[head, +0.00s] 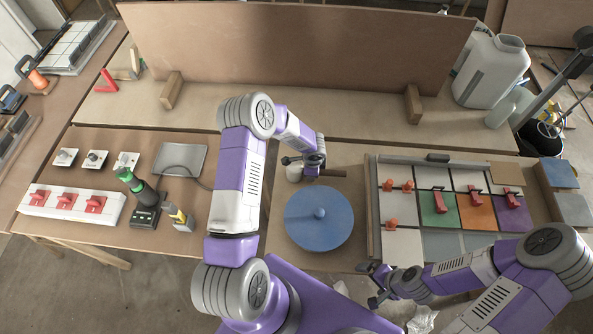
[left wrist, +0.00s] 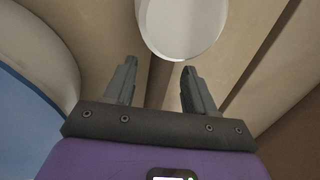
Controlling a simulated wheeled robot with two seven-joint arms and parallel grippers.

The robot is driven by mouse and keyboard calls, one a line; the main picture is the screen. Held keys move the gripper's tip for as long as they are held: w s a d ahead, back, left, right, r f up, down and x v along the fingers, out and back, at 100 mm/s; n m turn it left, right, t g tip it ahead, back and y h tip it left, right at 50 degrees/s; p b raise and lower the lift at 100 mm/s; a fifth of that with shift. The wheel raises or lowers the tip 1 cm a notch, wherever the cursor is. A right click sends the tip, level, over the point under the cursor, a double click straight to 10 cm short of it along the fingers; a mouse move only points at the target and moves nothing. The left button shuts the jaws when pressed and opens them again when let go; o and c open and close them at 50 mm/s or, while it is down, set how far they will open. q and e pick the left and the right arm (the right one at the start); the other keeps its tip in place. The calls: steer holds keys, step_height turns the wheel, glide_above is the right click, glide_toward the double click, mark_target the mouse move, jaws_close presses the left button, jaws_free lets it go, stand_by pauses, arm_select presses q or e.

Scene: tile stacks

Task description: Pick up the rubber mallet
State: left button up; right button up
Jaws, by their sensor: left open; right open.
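The rubber mallet appears to be the piece with a pale, rounded head (head: 294,173) and a brown wooden handle (head: 334,172), lying behind the blue disc. My left gripper (head: 303,164) is over it and hides the part between head and handle. In the left wrist view, the white head (left wrist: 180,22) is just beyond the open fingers (left wrist: 158,66), with nothing visibly clamped. I cannot tell whether a finger touches the mallet. My right gripper (head: 368,285) is open and empty at the front edge, beside the tile tray.
A blue round disc (head: 319,215) with a knob stands in front of the mallet. A tile tray (head: 376,215) with red clamps is at right. A brown panel (head: 300,45) stands behind. A red-switch strip (head: 72,206) and a green-topped tool (head: 140,190) are at left.

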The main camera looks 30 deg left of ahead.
arm_select(q)
steer(key=shift+f, duration=0.1)
jaws_close()
stand_by(0.5)
